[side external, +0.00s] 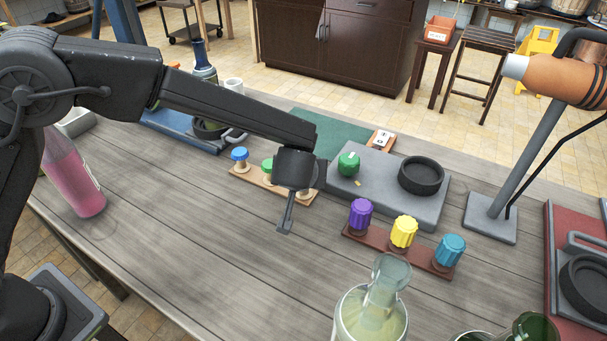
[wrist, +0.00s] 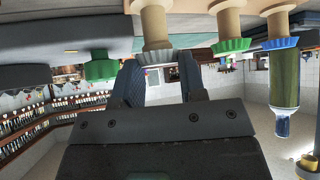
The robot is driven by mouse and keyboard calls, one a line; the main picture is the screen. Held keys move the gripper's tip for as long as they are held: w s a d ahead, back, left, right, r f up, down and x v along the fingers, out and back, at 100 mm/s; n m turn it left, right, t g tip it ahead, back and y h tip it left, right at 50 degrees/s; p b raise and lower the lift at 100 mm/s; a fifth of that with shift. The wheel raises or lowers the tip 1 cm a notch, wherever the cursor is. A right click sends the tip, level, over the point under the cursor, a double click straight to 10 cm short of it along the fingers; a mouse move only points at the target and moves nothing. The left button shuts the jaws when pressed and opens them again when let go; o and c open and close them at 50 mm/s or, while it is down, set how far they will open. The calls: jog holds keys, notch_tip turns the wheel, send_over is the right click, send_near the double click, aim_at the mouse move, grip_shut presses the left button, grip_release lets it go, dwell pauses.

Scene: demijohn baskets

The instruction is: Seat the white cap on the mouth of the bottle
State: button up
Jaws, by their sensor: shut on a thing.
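In the wrist view my gripper (wrist: 160,75) is shut on what looks like the white cap (wrist: 155,44), which shows pale beside a beige peg (wrist: 154,22). The cap is hidden behind my gripper in the side view. A clear bottle (side external: 372,318) with pale liquid stands at the front edge of that view. A pink bottle (side external: 72,185) stands at the left. Which bottle the task means I cannot tell.
The rack also bears a blue cap (side external: 239,154) and a green cap (side external: 267,164). A second rack holds purple (side external: 360,213), yellow (side external: 404,231) and teal (side external: 450,250) knobs. A grey slab (side external: 380,185) bears a green knob and a black ring. The table's left middle is clear.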

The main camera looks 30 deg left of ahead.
jog(key=shift+r, duration=0.55)
notch_tip(320, 180, up, 3)
jog(key=shift+r, duration=0.1)
jog(key=w+a+r, duration=0.4)
jog(key=a+r, duration=0.9)
jog(key=a, duration=0.3)
jog(key=w+a+r, duration=0.4)
jog(key=a+r, duration=0.8)
jog(key=a, duration=0.4)
jog(key=shift+r, duration=0.35)
jog(key=shift+f, duration=0.1)
jog(key=shift+f, duration=3.3)
jog(key=shift+f, duration=1.05)
